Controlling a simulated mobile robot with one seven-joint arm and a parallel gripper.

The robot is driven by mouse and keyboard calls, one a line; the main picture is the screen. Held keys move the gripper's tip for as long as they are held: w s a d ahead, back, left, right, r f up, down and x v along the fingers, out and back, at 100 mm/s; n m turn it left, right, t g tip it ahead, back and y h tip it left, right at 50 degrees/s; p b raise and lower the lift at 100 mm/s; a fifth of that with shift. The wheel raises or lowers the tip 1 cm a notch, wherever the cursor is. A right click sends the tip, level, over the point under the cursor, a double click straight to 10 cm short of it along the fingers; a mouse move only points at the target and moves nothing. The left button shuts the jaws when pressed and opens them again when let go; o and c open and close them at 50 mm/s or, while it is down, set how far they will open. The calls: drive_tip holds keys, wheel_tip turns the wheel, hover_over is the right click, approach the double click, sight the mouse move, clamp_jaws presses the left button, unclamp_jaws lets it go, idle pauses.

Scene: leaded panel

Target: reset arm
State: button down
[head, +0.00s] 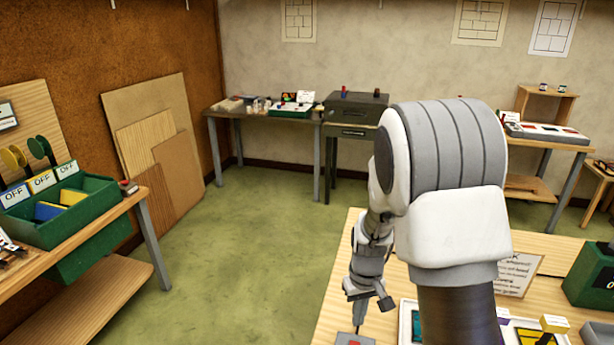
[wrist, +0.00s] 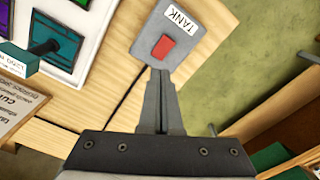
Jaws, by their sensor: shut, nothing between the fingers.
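My gripper (head: 358,328) points down at the near left part of the wooden bench (head: 340,288). In the wrist view my gripper (wrist: 160,74) has its two grey fingers together, with nothing between them. The fingertips are right by a grey box (wrist: 150,22) labelled TANK, just at the lower edge of its red button (wrist: 165,46). I cannot tell whether they touch it. In the head view the red button (head: 352,342) is cut by the bottom edge. My white and grey arm covers much of the bench.
On the bench are a panel with coloured pieces (head: 522,334), a printed sheet (head: 508,272) and a dark green box (head: 592,275). A side bench holds a green bin (head: 62,212) with OFF tags. Green floor (head: 245,250) lies open between the benches.

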drive_tip(key=s+r+t, duration=0.2)
drive_tip(key=s+r, duration=0.1)
drive_tip(key=r, duration=0.7)
drive_tip(key=s+r+m+t+b, duration=0.2)
drive_tip(key=s+r+t, duration=0.1)
drive_tip(key=s+r, duration=1)
drive_tip(key=s, duration=0.4)
drive_tip(key=shift+s, duration=0.15)
drive_tip(key=shift+d+m, duration=0.15)
drive_tip(key=shift+m, duration=0.15)
